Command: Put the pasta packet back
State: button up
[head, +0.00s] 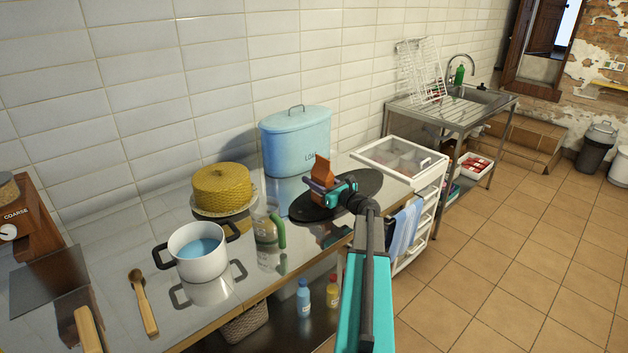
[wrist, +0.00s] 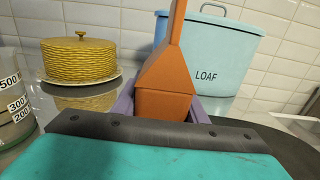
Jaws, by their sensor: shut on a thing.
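The pasta packet (head: 322,171) is orange-brown with a peaked top. It also shows in the wrist view (wrist: 165,92), upright between the purple fingers. My gripper (head: 322,187) is shut on it, over the dark round board (head: 368,184) on the metal counter. The packet's lower part is hidden behind the gripper, so I cannot tell whether it touches the board.
A blue LOAF bin (head: 295,140) stands behind the packet. A yellow woven cake cover (head: 222,186), a measuring bottle (head: 266,232) and a white pot (head: 200,262) stand to the left. A white drawer unit (head: 400,160) is at right.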

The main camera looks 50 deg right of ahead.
jog(key=shift+f, duration=0.2)
jog(key=o, duration=1.1)
jog(key=shift+r, duration=0.15)
jog(key=shift+r, duration=0.15)
jog(key=shift+s, duration=0.7)
jog(key=s, duration=0.3)
jog(key=s+b, duration=0.1)
jog(key=s, duration=0.3)
jog(key=s+b, duration=0.1)
jog(key=s, duration=0.2)
jog(key=shift+s+a, duration=0.3)
jog(key=shift+a, duration=0.1)
